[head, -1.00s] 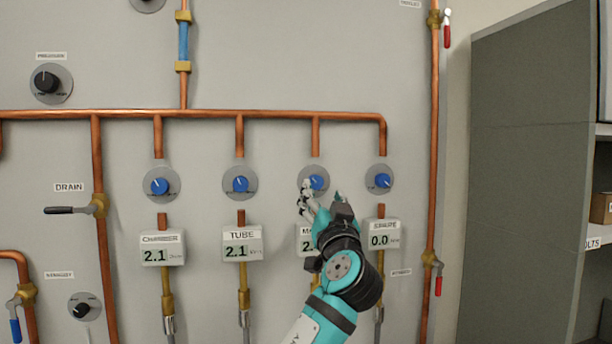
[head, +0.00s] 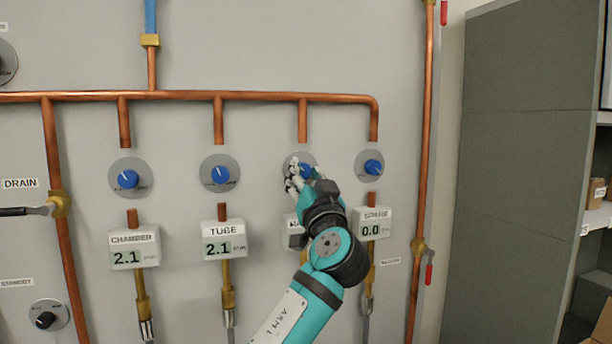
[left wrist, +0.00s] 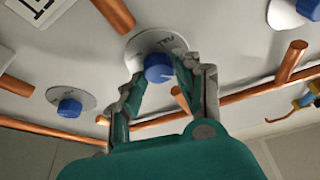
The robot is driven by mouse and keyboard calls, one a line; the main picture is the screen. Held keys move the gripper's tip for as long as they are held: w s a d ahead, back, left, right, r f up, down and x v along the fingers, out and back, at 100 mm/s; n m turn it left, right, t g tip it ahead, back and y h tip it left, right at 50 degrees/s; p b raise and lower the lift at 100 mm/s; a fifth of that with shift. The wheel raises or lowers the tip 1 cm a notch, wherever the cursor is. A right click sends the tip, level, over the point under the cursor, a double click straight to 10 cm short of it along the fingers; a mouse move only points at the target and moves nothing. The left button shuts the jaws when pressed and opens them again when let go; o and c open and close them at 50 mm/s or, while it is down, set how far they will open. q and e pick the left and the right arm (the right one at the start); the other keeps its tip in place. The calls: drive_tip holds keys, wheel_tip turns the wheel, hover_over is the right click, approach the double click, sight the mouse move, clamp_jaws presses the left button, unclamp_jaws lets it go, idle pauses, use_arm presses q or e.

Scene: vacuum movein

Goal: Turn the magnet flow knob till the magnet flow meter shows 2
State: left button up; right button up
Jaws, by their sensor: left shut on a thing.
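The magnet flow knob (head: 305,170) is blue on a grey round plate, third in the row of blue knobs. In the left wrist view the blue knob (left wrist: 158,67) sits between the two fingers. My left gripper (head: 296,176) is shut on this knob; its fingertips (left wrist: 158,78) touch both sides. The magnet flow meter (head: 293,232) is a white box below the knob. My left arm covers most of it and its reading is hidden. My right gripper is not in view.
Neighbouring meters are the chamber (head: 134,248) at 2.1, the tube (head: 224,240) at 2.1 and the spare-side one (head: 372,224) at 0.0. Their blue knobs stand close on both sides. A copper pipe (head: 260,96) runs above. A grey cabinet (head: 510,180) stands at right.

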use_arm(q)
clamp_jaws()
drive_tip(key=shift+m, duration=0.4)
drive_tip(key=shift+a+m+h, duration=0.1)
drive_tip(key=shift+m+h, duration=0.5)
drive_tip(key=shift+m, duration=0.2)
drive_tip(key=shift+r+m+h+p, duration=0.1)
drive_tip(key=shift+m+h+p, duration=0.3)
drive_tip(key=shift+m, duration=0.6)
drive_tip(key=shift+m+h+p, duration=0.7)
drive_tip(key=shift+m+p, duration=0.05)
drive_tip(key=shift+m, duration=1.05)
